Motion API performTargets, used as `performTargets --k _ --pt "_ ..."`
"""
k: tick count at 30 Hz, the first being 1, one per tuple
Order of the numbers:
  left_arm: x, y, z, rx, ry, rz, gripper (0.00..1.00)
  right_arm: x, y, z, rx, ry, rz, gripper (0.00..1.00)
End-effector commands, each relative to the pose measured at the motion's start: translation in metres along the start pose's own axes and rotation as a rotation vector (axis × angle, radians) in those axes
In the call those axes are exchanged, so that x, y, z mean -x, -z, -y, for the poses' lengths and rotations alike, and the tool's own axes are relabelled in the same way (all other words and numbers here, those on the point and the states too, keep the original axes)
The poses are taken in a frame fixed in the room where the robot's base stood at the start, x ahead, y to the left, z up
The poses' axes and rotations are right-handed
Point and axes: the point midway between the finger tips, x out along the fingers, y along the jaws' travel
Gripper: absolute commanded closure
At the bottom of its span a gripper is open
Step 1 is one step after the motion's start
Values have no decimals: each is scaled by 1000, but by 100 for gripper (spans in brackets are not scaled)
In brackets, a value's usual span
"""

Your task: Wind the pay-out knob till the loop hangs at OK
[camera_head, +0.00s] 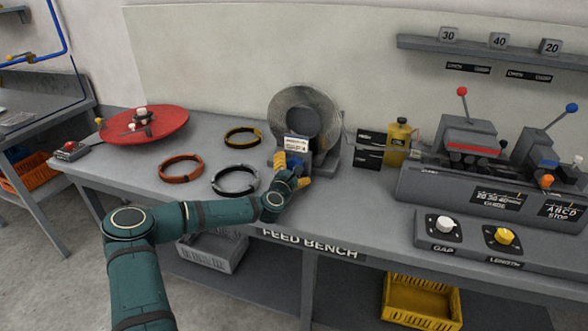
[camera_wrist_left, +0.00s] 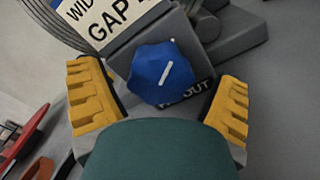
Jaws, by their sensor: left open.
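The blue pay-out knob (camera_wrist_left: 163,75) has a white pointer line slanting up to the right. It sits on a grey block with partly hidden "OUT" lettering below it. My left gripper (camera_wrist_left: 160,88) is open, with one yellow finger on each side of the knob and visible gaps between. In the head view my left gripper (camera_head: 293,173) is at the front of the pay-out stand, largely covering the knob. The grey wire coil (camera_head: 277,103) stands upright behind it. I cannot make out the hanging loop or an OK mark. My right gripper is not in view.
A white card (camera_head: 296,143) stands above the knob. A yellow bottle (camera_head: 397,142) and a machine with levers (camera_head: 470,142) stand right. A red disc (camera_head: 160,123) is far left.

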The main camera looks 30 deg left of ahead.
Motion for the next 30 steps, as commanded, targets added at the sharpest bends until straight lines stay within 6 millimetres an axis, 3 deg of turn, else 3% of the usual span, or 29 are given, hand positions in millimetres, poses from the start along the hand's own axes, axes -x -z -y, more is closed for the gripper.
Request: performTargets --k 11,17,18,30 --pt "-5 0 0 0 1 0 9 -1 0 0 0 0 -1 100" --pt "-5 0 0 0 1 0 74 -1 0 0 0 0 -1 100" --pt "-5 0 0 0 1 0 79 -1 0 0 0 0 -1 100" --pt "-5 0 0 -44 1 0 79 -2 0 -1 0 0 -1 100"
